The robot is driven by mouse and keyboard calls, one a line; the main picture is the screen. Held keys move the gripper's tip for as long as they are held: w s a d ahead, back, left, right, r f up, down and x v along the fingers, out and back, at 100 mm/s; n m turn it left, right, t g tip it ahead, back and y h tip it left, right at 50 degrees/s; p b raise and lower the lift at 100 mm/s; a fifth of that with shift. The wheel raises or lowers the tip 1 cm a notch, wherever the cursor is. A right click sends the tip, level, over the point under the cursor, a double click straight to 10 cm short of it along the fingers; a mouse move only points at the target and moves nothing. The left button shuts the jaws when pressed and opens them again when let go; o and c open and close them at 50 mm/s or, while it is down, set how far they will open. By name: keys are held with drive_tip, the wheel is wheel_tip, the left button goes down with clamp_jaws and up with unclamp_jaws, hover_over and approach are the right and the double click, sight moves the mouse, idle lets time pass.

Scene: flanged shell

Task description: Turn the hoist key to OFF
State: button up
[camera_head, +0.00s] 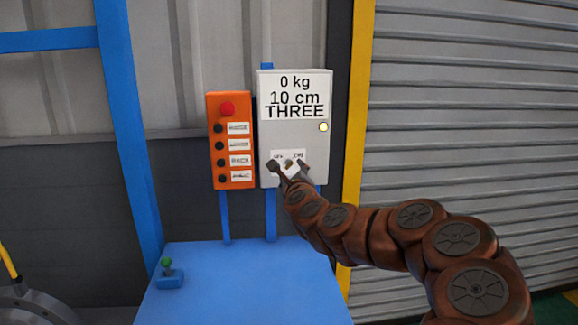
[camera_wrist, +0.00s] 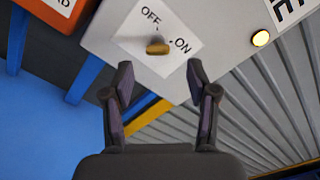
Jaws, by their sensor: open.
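The brass hoist key (camera_head: 289,163) sits on a white OFF/ON label low on the grey hoist box (camera_head: 309,145). In the wrist view the key (camera_wrist: 158,48) shows between the words OFF and ON, its flat head seen nearly edge-on. I cannot tell which word it is set to. My gripper (camera_head: 286,168) is in front of the label, fingers spread to either side of the key. In the wrist view my gripper (camera_wrist: 160,72) is open and empty; the key lies just beyond the fingertips, roughly centred between them. The fingers hide part of the label in the head view.
An orange button box (camera_head: 231,150) with a red button stands just left of the grey box. A display reads 0 kg, 10 cm, THREE, and a pale yellow lamp (camera_head: 323,127) glows. A blue table (camera_head: 240,285) with a green-knobbed joystick (camera_head: 168,270) is below.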

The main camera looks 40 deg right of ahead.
sight(289, 166)
drive_tip(key=shift+p+x, duration=0.8)
drive_tip(key=shift+x, duration=2.4)
drive_tip(key=shift+w+a, duration=0.1)
drive_tip(key=shift+a, duration=0.05)
drive_tip(key=shift+c, duration=0.4)
clamp_jaws()
drive_tip(key=shift+f, duration=0.1)
